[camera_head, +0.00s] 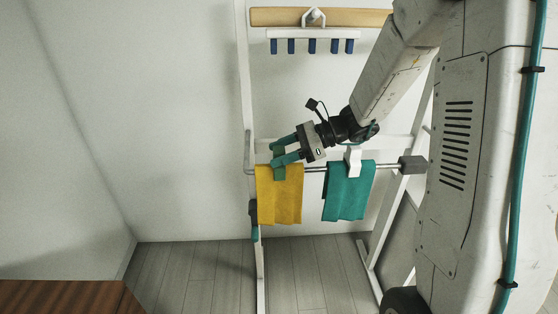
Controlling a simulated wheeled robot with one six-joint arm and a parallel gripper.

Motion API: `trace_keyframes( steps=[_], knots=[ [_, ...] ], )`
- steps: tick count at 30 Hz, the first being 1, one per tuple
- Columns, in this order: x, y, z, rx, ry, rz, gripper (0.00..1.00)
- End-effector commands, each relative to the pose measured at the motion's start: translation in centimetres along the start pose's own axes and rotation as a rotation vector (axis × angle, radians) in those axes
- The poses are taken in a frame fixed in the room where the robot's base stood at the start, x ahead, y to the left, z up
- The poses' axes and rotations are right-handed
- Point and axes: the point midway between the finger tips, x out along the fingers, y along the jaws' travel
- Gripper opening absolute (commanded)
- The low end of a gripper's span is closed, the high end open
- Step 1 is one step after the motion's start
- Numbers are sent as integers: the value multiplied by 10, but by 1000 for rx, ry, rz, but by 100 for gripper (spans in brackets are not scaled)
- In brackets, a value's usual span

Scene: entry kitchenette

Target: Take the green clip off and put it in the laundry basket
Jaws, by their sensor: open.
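The green clip (279,173) sits on the rail at the top edge of a yellow cloth (280,205). My gripper (277,154) is at the clip, its two teal fingers spread and pointing left. The clip's upper part shows between or just behind the fingers; I cannot tell whether they touch it. No laundry basket is in view.
A teal cloth (348,195) hangs further right on the rail under a white clip (353,162). A white frame (259,275) carries the rail. A hanger with several blue pegs (311,35) is on the wall above. A brown wooden top (65,298) fills the lower left corner.

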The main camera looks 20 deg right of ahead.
Motion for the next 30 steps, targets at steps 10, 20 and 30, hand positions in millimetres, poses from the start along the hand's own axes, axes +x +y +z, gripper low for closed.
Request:
trace_keyframes(
  steps=[10, 20, 30],
  knots=[
    [24, 0, 0, -1, 1, 1, 58],
    [23, 0, 0, -1, 1, 1, 10],
    [21, 0, 4, -3, 1, 0, 10]
  ],
)
